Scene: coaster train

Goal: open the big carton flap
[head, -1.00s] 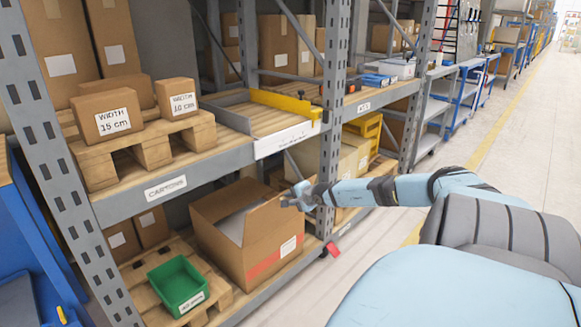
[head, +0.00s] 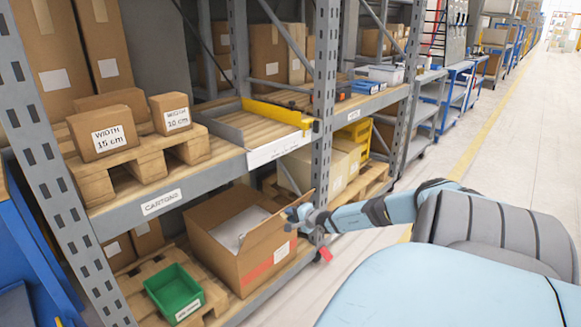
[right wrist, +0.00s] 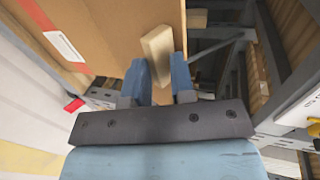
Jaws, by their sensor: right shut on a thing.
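The big carton (head: 228,262) stands on the lower shelf with its top open and a pale inside showing. Its flap (head: 268,232) stands up along the aisle side and slants up to the right. My right gripper (head: 292,213) is at the flap's upper edge. In the right wrist view, the two blue fingers of my right gripper (right wrist: 160,82) are shut on a pale tan piece at the flap (right wrist: 157,48), with the carton's brown board behind. How deep the grip reaches is hidden. My left gripper is not in view.
A green bin (head: 174,293) sits on a pallet left of the carton. A grey rack upright (head: 325,110) stands just right of my gripper, with a red piece (head: 325,254) low beside it. The cartons shelf (head: 165,200) runs above. The aisle floor at right is clear.

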